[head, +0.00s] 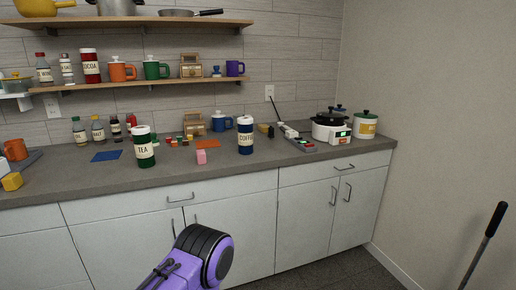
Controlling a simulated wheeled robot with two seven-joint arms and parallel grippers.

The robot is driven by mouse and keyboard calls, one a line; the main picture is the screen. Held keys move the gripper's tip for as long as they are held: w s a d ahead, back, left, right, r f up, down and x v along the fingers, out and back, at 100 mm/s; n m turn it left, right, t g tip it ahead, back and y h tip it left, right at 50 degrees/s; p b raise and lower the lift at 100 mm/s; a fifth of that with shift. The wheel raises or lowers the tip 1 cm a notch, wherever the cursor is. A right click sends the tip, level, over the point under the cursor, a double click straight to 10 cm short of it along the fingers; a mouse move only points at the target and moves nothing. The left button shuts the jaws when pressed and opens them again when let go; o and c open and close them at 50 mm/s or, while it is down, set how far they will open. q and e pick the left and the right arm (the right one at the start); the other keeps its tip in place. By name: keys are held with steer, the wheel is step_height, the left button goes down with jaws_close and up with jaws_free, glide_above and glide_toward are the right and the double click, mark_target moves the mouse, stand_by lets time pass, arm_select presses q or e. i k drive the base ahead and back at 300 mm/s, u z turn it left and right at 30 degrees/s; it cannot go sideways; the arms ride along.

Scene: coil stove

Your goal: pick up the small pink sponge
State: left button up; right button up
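The small pink sponge (201,157) stands on the grey counter (225,166), near its front edge. It is between the green TEA canister (144,147) on its left and the dark blue COFFEE canister (245,135) on its right, apart from both. An orange mat (207,144) lies just behind it. Neither of my grippers shows in the head view. Only a purple and black link of my own arm is in view, low in front of the cabinets and well away from the sponge.
A blue mat (106,156) and a yellow block (12,181) lie to the left. Small items and a blue mug (221,122) stand behind the sponge. A white cooker (331,127) and a grey power strip (298,143) are to the right. Shelves (143,84) hang above.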

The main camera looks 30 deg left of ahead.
mark_target(201, 154)
steer(key=i, duration=2.1)
steer(key=u, duration=2.1)
